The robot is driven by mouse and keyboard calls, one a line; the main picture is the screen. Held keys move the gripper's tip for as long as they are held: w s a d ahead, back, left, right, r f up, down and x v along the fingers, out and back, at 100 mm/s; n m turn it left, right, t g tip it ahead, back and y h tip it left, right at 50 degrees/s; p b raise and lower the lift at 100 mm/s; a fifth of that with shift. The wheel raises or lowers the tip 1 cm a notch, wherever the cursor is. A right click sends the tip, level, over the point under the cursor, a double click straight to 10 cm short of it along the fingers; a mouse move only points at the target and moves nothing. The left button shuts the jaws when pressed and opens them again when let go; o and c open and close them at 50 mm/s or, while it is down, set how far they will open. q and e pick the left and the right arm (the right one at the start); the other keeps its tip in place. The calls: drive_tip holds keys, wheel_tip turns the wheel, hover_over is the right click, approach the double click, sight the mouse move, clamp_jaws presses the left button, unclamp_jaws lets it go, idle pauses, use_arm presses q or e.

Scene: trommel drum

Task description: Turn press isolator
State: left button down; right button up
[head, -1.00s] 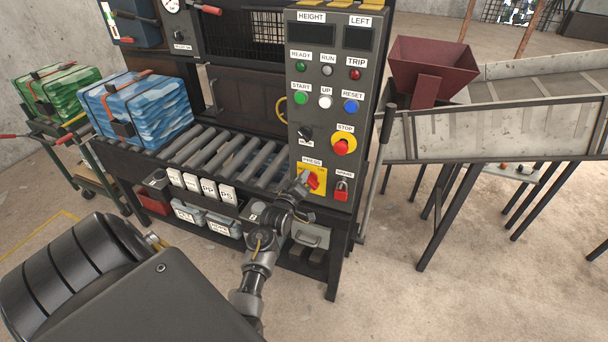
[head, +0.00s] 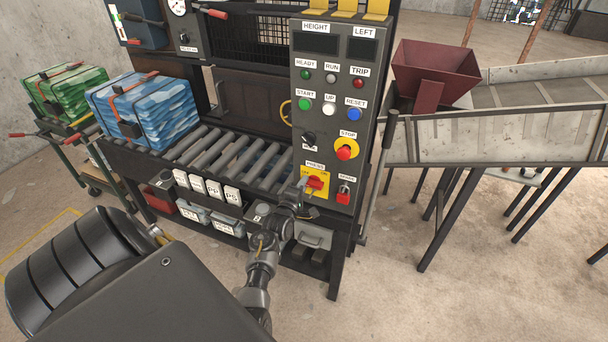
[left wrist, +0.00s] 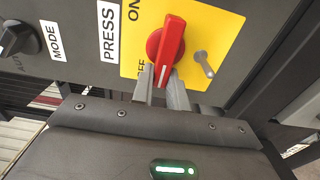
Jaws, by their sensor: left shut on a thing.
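The press isolator is a red rotary handle (head: 316,182) on a yellow plate (head: 308,194) low on the grey control panel, under a PRESS label. In the left wrist view the red handle (left wrist: 170,42) lies along the line between ON at the top and OFF lower down. A white mark shows on its lower end, near the OFF lettering. My left gripper (head: 304,186) is at the handle. In the left wrist view its fingers (left wrist: 160,85) are shut on the handle's lower end, one on each side. My right gripper is not in view.
A metal peg (left wrist: 204,64) sticks out of the plate beside the handle. A black lever (head: 390,130) stands right of the panel. A roller conveyor (head: 225,150) is left.

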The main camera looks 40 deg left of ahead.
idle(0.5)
use_arm(q)
drive_tip(key=c, duration=1.4)
unclamp_jaws()
drive_tip(key=b+v, duration=0.1)
drive_tip(key=v, duration=0.9)
drive_tip(key=shift+s+d+b, duration=0.2)
drive_tip(key=shift+s+b, duration=0.1)
